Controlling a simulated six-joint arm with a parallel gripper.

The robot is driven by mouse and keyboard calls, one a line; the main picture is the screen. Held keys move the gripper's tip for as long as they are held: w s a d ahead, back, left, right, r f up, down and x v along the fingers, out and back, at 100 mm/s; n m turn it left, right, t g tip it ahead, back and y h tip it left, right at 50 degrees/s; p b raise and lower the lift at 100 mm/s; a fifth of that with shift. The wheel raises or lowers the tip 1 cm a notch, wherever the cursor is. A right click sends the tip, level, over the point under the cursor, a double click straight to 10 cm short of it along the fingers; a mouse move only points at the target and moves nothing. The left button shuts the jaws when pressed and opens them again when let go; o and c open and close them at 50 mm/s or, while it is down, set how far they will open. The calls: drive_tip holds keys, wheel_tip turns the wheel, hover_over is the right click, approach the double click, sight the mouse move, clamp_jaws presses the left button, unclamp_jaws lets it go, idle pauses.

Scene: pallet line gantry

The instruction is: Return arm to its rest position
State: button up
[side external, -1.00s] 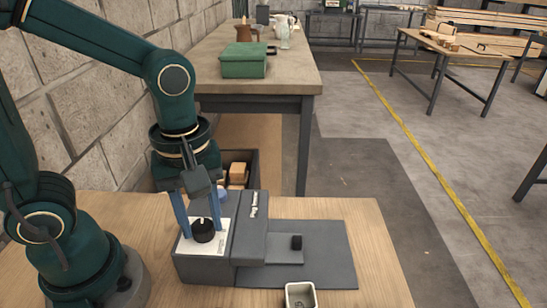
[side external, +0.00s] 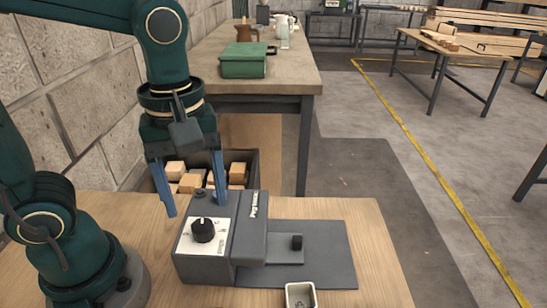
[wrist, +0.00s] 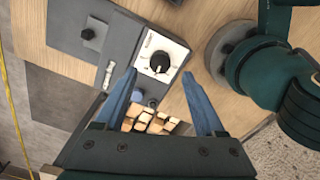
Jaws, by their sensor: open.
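My gripper (side external: 194,208) is open and empty, its two blue fingers spread apart. In the side external view it hangs above and behind the black knob (side external: 203,230) on the white dial plate of the grey machine (side external: 251,240). The fingers are clear of the knob. In the wrist view my gripper (wrist: 164,101) shows its fingers wide apart, with the knob (wrist: 160,63) and its white plate beyond the tips.
A dark bin (side external: 256,166) of wooden blocks stands behind the machine. A small white square container (side external: 300,296) sits at the table's front edge. A green box (side external: 243,61) rests on the back bench. Wooden tabletop (side external: 365,225) is bare on the right.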

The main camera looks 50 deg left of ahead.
drive_tip(key=shift+r, duration=0.1)
drive_tip(key=shift+a+r, duration=0.1)
drive_tip(key=shift+r, duration=0.1)
drive_tip(key=shift+s+a+r+t, duration=0.3)
drive_tip(key=shift+a+r+t, duration=0.25)
drive_tip(key=shift+t, duration=0.25)
drive_tip(key=m+t, duration=0.1)
drive_tip(key=m, duration=0.3)
drive_tip(key=a+m+t, duration=0.1)
drive_tip(key=m, duration=0.3)
drive_tip(key=m+t, duration=0.2)
drive_tip(key=m, duration=0.3)
drive_tip(key=shift+a+f, duration=0.2)
drive_tip(key=shift+a, duration=0.1)
